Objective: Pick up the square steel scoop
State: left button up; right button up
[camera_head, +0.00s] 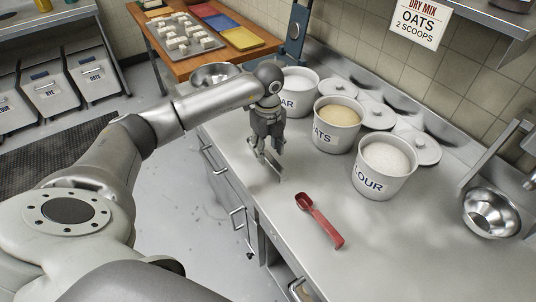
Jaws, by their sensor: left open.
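My left gripper (269,153) reaches in from the left and points down over the near left edge of the steel counter (240,170). Its fingers are open. A thin grey shape lies right at its fingertips; I cannot tell whether it is part of a finger or the square steel scoop. I cannot make out the steel scoop clearly anywhere else. A red scoop (321,221) lies on the counter to the right of and nearer than the gripper. My right gripper is not in view.
White tubs of sugar (296,103), oats (335,134) and flour (378,178) stand behind the gripper, with white lids (419,147) by the wall. A steel funnel or bowl (489,212) is at the right. The near counter is mostly clear.

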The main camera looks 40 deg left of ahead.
aim_at(268, 154)
pick_arm(q)
notch_tip(268, 154, down, 2)
jog(key=shift+f, duration=0.5)
jog(key=c, duration=0.4)
grip_shut()
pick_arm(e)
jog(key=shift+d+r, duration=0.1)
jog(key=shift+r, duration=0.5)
pick_arm(q)
jog(key=shift+r, duration=0.15)
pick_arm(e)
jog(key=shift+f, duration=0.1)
pick_arm(q)
jog(key=shift+a+r+b, duration=0.1)
jog(key=shift+r+b, duration=0.25)
jog(key=shift+r, duration=0.2)
jog(key=s+d+r+b, duration=0.1)
jog(key=s+r+b, duration=0.4)
jog(key=s+r, duration=0.6)
jog(key=s, duration=0.3)
jog(key=shift+r, duration=0.35)
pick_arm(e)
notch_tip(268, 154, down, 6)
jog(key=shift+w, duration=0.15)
